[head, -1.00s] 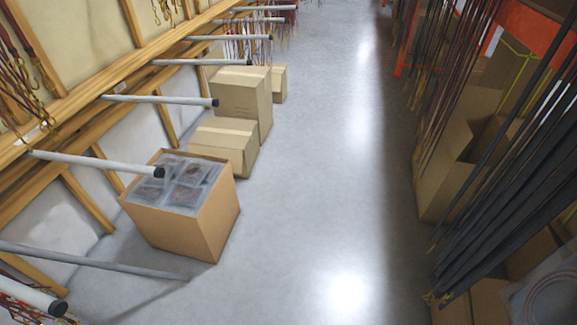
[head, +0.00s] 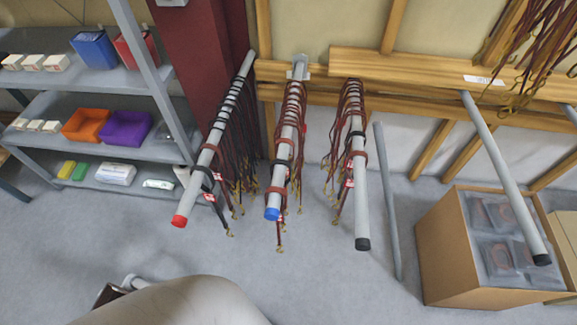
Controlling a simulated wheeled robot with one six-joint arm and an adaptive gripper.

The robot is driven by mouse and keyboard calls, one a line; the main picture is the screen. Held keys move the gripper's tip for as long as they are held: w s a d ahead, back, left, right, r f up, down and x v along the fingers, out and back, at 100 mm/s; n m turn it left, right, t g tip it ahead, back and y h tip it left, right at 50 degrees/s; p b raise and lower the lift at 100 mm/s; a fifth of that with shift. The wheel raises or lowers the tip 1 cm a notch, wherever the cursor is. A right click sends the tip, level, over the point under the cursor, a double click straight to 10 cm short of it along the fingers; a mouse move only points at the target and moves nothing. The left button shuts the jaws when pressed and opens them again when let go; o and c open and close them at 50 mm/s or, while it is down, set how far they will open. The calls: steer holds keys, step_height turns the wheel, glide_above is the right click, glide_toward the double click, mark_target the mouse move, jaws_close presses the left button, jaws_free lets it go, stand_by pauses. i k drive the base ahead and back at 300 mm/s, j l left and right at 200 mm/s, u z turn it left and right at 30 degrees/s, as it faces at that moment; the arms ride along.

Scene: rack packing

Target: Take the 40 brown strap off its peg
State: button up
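Three grey pegs with hanging straps stick out from the wall in the head view. The red-tipped peg (head: 203,160) carries several mostly black straps (head: 236,120), with a brownish one near its tip. The blue-tipped peg (head: 287,152) carries several reddish-brown straps (head: 294,100), with one farther forward near its tip. The black-tipped peg (head: 361,205) carries several brown straps (head: 348,95) and a dark one. Brass-coloured hooks and small red-and-white tags hang from the straps. I cannot read a number 40 on any tag.
A grey shelf (head: 90,100) with coloured bins and small boxes stands at the left. An open cardboard box (head: 445,250) stands at the lower right, below a bare peg (head: 503,175). The grey floor (head: 310,285) in front of the strap pegs is clear.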

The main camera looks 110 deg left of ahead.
mark_target(349, 183)
steer(key=u, duration=1.75)
steer(key=i+u, duration=0.3)
steer(key=k+l+z, duration=0.3)
steer(key=z, duration=0.15)
